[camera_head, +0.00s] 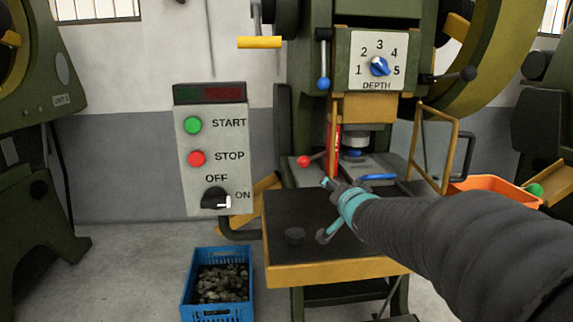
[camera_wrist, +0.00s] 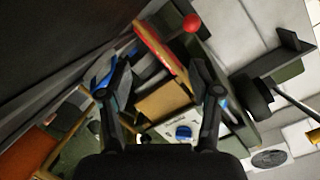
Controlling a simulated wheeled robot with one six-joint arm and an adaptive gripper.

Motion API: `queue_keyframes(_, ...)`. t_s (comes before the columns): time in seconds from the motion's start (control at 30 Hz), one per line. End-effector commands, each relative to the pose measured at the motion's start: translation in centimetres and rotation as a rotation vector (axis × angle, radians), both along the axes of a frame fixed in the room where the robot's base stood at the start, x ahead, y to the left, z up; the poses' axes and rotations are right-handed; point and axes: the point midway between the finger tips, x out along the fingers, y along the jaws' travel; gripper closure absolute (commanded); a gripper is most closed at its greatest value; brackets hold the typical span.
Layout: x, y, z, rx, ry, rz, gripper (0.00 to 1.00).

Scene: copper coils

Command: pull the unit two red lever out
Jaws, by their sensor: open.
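The red lever, with a round red knob (camera_head: 304,161), stands out to the left of the press's working area in the head view. In the wrist view its red knob (camera_wrist: 191,23) is beyond the fingertips, at the top. My gripper (camera_head: 323,210) is over the dark table in front of the press, below and right of the knob in the picture. In the wrist view my gripper (camera_wrist: 160,64) has its two fingers spread wide with nothing held between them. The knob and fingers look apart. The lever's base is partly hidden.
A red upright bar (camera_head: 333,145) stands close to the lever. A yellow guard frame (camera_head: 412,150) and orange bin (camera_head: 492,184) are on the right. A control box (camera_head: 214,170) and blue crate (camera_head: 217,300) are on the left. The dark table (camera_head: 285,215) carries a small round part.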

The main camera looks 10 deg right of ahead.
Motion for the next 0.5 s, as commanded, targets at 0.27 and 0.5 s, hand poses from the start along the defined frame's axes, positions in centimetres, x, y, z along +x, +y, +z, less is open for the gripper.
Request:
queue_keyframes(0.27,5.8,1.4,0.2,0.246,-0.165,0.129,0.36)
queue_keyframes(0.5,7.2,1.9,0.3,0.299,-0.190,0.164,0.36)
